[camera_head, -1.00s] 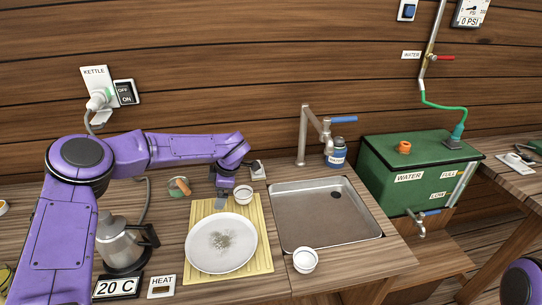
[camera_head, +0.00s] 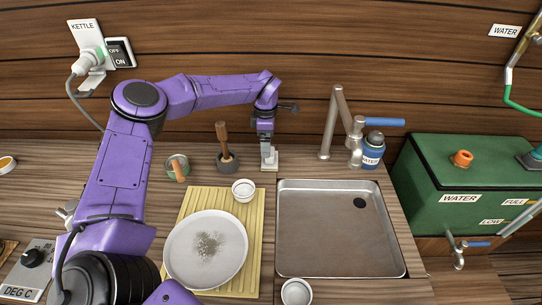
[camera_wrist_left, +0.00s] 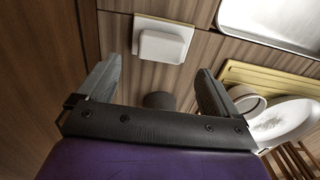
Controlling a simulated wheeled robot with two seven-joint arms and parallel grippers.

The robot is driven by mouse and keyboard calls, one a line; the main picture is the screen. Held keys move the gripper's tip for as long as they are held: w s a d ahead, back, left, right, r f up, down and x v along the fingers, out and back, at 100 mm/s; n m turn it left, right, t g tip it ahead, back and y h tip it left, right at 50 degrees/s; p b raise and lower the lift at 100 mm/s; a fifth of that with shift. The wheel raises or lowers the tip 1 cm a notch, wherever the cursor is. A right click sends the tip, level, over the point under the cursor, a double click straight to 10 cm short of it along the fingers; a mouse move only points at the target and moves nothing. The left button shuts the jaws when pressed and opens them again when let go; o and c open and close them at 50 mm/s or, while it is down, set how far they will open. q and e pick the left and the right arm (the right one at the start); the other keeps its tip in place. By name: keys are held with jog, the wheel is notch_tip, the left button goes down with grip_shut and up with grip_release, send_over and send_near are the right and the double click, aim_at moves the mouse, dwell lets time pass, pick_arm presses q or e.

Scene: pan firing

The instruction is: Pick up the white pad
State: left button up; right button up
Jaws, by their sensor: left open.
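The white pad (camera_wrist_left: 161,46) lies on a pale flat holder on the wooden table in the left wrist view. In the head view the pad (camera_head: 269,160) shows at the back of the table, just left of the metal sink's far corner, partly hidden by my gripper. My left gripper (camera_head: 266,138) is above it with the fingers pointing down. In the left wrist view my left gripper (camera_wrist_left: 159,68) is open and empty, and the pad lies beyond the fingertips, roughly centred between them. My right gripper is not in view.
A mortar with a wooden pestle (camera_head: 226,160) and a small cup (camera_head: 177,168) stand to the left. A white bowl (camera_head: 244,190) and a plate of leaves (camera_head: 206,268) sit on a slatted mat (camera_head: 255,230). The sink (camera_head: 340,240) and tap (camera_head: 339,115) are to the right.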

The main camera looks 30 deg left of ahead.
pick_arm(q)
jog(key=f, duration=0.1)
jog(key=f+p, duration=0.1)
jog(key=f, duration=0.1)
jog(key=d+f+p, duration=0.1)
jog(key=shift+w+f, duration=0.3)
jog(key=shift+w, duration=0.1)
jog(key=shift+f, duration=0.3)
jog(key=shift+s, duration=0.15)
jog(key=c, duration=1.1)
notch_tip(320, 180, up, 10)
jog(key=b, duration=0.3)
jog(key=o, duration=0.5)
jog(key=c, duration=0.6)
